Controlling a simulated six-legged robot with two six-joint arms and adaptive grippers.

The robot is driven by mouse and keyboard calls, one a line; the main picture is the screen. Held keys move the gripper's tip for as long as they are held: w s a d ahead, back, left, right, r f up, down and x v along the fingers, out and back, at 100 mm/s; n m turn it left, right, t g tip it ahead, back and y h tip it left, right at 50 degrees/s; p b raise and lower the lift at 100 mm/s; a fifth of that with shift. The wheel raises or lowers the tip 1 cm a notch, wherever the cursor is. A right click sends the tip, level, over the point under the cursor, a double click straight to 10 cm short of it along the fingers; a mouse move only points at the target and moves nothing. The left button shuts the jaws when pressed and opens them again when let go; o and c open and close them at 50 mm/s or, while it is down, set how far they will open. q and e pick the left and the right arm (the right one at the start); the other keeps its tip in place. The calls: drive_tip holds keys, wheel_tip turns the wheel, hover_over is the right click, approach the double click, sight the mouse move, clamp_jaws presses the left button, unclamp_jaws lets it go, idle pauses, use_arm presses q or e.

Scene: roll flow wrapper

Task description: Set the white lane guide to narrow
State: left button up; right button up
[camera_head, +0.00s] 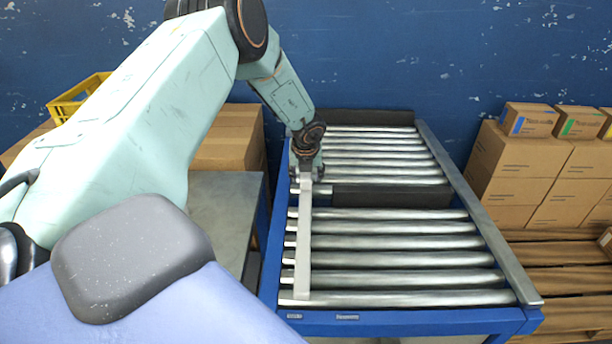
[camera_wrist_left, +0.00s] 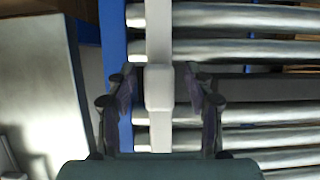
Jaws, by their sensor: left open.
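The white lane guide (camera_head: 303,242) is a long pale bar lying lengthwise over the left end of the rollers on the blue conveyor (camera_head: 400,326). In the left wrist view the guide (camera_wrist_left: 159,30) runs up the middle, with a wider block (camera_wrist_left: 159,88) on it. My left gripper (camera_head: 306,172) is at the guide's far part. In the left wrist view its open fingers (camera_wrist_left: 159,92) stand on both sides of the block, with a visible gap on each side. My right gripper is not in view.
A grey side rail (camera_head: 480,215) bounds the conveyor's right side. A dark plate (camera_head: 390,196) crosses between the roller groups. A grey table (camera_head: 222,215) stands left of the conveyor. Stacked cartons (camera_head: 535,165) are at right. The rollers right of the guide are clear.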

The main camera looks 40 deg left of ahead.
use_arm(q)
drive_tip(key=shift+c, duration=0.4)
clamp_jaws()
